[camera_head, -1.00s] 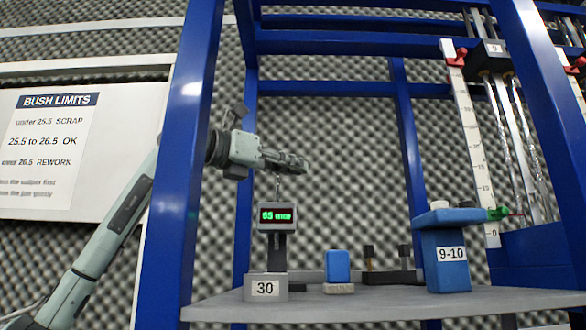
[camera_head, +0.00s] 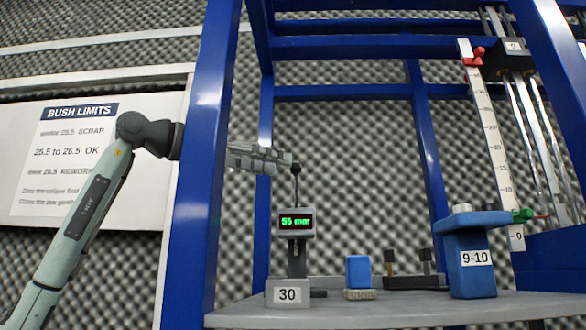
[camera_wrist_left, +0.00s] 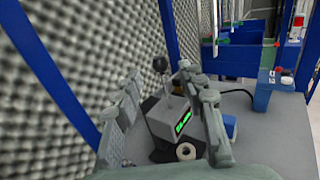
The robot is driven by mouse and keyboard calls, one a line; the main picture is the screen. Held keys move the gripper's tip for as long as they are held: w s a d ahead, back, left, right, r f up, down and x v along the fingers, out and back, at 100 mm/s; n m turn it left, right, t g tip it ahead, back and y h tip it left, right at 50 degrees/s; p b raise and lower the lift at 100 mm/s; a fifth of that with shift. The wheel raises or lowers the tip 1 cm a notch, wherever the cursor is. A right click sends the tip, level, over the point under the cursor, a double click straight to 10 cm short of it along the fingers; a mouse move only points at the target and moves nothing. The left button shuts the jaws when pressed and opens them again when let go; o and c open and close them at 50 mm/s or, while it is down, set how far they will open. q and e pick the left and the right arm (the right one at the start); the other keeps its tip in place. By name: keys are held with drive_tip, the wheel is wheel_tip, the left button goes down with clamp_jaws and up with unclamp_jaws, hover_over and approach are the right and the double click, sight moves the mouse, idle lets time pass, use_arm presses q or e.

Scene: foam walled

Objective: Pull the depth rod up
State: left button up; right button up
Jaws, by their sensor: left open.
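The depth gauge stands upright on the grey shelf, with a grey base (camera_head: 288,291) labelled 30 and a green display (camera_head: 295,222) that appears to read 55 mm. Its thin rod rises from the top to a dark round knob (camera_head: 296,170). My left gripper (camera_head: 290,159) reaches in from the left, its fingertips beside the knob's top. In the left wrist view the gripper (camera_wrist_left: 160,74) is open, and the knob (camera_wrist_left: 160,64) shows around the gap between its fingertips. I cannot tell whether they touch. My right gripper is not in view.
A blue frame post (camera_head: 205,150) stands in front of my left arm. A small blue block (camera_head: 358,271), dark fittings (camera_head: 413,281) and a blue stand (camera_head: 470,265) labelled 9-10 are right of the gauge. A white scale (camera_head: 492,140) stands farther right.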

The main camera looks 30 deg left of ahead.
use_arm(q)
drive_tip(key=shift+v, duration=1.25)
